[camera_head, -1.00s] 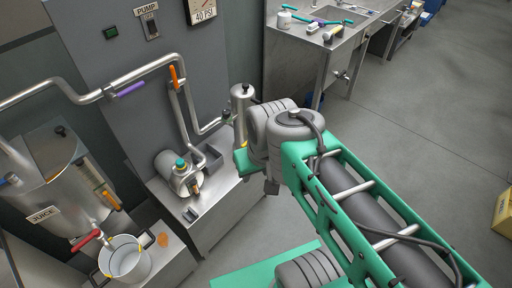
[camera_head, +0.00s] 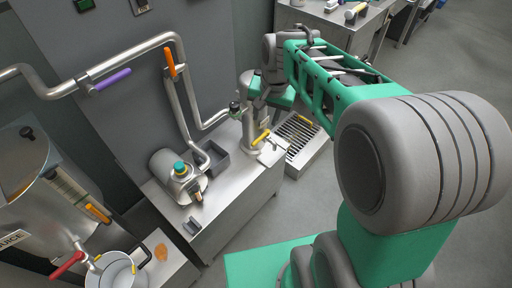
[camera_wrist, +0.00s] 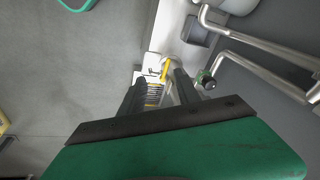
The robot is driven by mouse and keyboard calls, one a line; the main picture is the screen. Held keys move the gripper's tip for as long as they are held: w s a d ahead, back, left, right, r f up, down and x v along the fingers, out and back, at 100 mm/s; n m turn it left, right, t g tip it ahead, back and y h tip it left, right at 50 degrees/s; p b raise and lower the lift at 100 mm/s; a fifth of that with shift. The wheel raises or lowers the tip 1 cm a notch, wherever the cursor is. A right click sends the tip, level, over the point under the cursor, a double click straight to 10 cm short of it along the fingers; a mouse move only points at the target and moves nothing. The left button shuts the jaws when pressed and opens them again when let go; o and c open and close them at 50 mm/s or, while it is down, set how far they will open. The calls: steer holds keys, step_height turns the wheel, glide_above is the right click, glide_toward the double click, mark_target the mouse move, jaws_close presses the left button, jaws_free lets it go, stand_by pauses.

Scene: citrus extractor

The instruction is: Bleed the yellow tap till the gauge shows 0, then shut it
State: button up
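The yellow tap's lever (camera_head: 261,137) shows at the foot of an upright metal cylinder (camera_head: 253,128), at the right end of the steel bench. In the wrist view the yellow lever (camera_wrist: 165,69) appears beyond and between my fingers. My gripper (camera_wrist: 159,84) is open, with its two dark fingers apart and nothing seen between their tips. It looks apart from the lever, though the remaining distance is hard to judge. In the head view my forearm reaches over the cylinder, and the fingers cannot be made out. The pressure gauge is out of view in both current pictures.
A slatted drain (camera_head: 298,136) lies right of the tap. A dark green knob (camera_head: 235,107) sits beside the cylinder, near bent pipes (camera_head: 196,112). An orange lever (camera_head: 170,63) and a purple lever (camera_head: 111,80) are on the piping. A pump (camera_head: 178,172) stands on the bench.

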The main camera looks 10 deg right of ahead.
mark_target(256, 141)
steer(key=w+f+m+b, duration=0.1)
steer(key=w+f, duration=0.3)
steer(key=f, duration=0.5)
steer(key=w+f+m+b, duration=0.2)
steer(key=w+f, duration=0.3)
steer(key=f, duration=0.4)
steer(key=w+f+m+g+b, duration=0.1)
steer(key=w+f+m+b, duration=0.1)
steer(key=f, duration=0.7)
steer(key=shift+w+d+y+b, duration=0.15)
steer(key=shift+w+y+b, duration=0.15)
steer(key=shift+w+b, duration=0.65)
steer(key=shift+w, duration=0.2)
steer(key=shift+c, duration=0.5)
steer(key=shift+r, duration=0.1)
jaws_close()
